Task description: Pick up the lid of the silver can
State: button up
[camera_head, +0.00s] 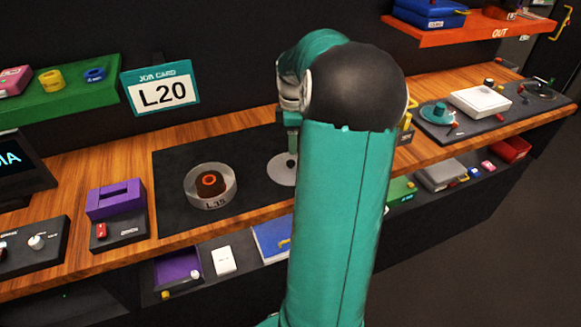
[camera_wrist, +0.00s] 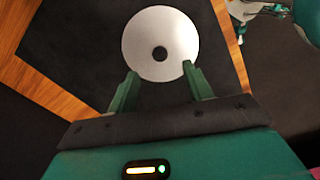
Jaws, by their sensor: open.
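The silver lid is a round pale disc with a dark knob at its centre; it fills the upper middle of the wrist view (camera_wrist: 136,44). In the head view the lid (camera_head: 281,170) is partly hidden behind my arm, over the dark mat. My gripper (camera_wrist: 160,76) is open, its two green fingers reaching over the lid's near edge on either side of the knob's line, with the knob beyond the fingertips. Nothing is between the fingers but the lid's surface below. In the head view my gripper (camera_head: 292,150) is mostly hidden by my arm. The can's body cannot be made out.
A clear round dish labelled L35 (camera_head: 211,187) with a brown ring inside stands left on the dark mat (camera_head: 175,160). A purple block (camera_head: 115,198) is further left. A job card reading L20 (camera_head: 161,92) hangs behind. A white device (camera_head: 480,102) is at right.

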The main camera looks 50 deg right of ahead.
aim_at(291, 162)
jog(key=f, duration=0.8)
jog(key=shift+w+a+f, duration=0.15)
jog(key=shift+w+f, duration=0.05)
jog(key=shift+w, duration=0.05)
jog(key=c, duration=1.1)
